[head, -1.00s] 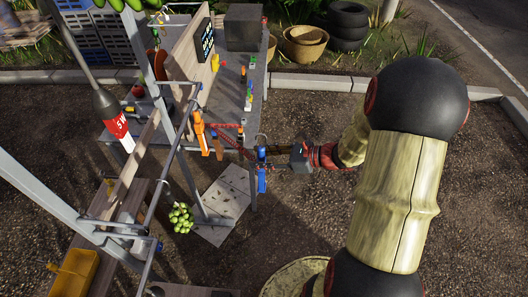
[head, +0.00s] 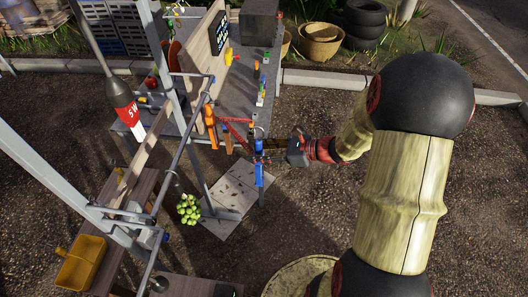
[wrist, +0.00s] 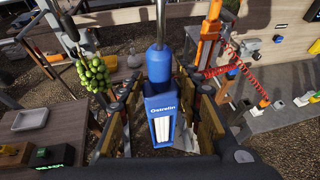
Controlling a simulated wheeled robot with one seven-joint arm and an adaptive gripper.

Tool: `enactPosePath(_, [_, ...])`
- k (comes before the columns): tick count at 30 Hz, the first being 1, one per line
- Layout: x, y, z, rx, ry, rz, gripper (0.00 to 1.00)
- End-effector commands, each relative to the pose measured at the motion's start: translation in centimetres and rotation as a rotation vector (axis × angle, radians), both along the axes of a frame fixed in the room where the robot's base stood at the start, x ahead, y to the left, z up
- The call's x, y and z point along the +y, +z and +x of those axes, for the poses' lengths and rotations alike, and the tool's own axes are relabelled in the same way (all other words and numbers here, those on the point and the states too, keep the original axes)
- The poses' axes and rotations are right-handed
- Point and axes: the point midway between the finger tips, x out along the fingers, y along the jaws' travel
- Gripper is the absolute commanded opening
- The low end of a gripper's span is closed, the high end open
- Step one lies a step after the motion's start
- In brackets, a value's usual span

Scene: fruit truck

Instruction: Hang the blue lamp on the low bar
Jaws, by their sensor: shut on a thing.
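The blue lamp (head: 259,170) hangs upright in my gripper (head: 266,155), to the right of the rail in the head view. In the wrist view the lamp (wrist: 160,108), with a rounded blue top and a pale light panel, is between the two fingers of my gripper (wrist: 160,125). The hook above the lamp is thin and hard to make out. A long grey bar (head: 181,160) runs down the left half of the head view. The lamp is apart from it. I cannot tell whether this is the low bar.
A green fruit bunch (head: 188,209) and an orange tool (head: 210,126) hang near the bar. A red coiled hose (wrist: 224,70) is close right of the lamp. A grey table (head: 258,50) with small items stands behind; a yellow bin (head: 80,263) is at lower left. Open gravel lies right.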

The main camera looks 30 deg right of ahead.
Motion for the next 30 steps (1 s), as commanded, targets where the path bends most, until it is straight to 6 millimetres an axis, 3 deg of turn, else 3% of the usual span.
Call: enactPosePath(30, [5.4,0.0,3.6,-0.002,0.001,0.001,0.00])
